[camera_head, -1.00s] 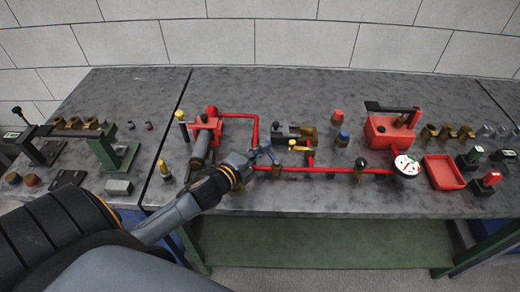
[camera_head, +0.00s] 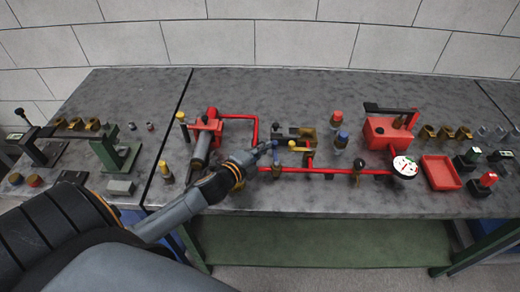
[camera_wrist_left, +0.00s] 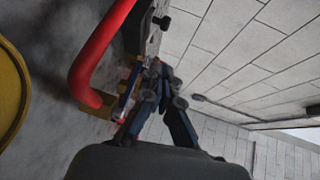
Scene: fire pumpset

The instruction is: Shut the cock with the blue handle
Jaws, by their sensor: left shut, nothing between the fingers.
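The cock with the blue handle (camera_head: 276,153) sits on the red pipework near the middle of the bench. My left gripper (camera_head: 267,148) comes in from the left, shut and empty, with its tips right beside the blue handle. Whether they touch it I cannot tell. In the left wrist view, the shut fingers (camera_wrist_left: 152,80) are at the centre and the blue handle (camera_wrist_left: 124,98) is just left of them, partly hidden. My right gripper is not in view.
A red pipe (camera_head: 335,171) runs along the front to a white gauge (camera_head: 405,167). A red valve body (camera_head: 208,128) stands behind my left arm. Bare bench (camera_head: 300,200) lies in front.

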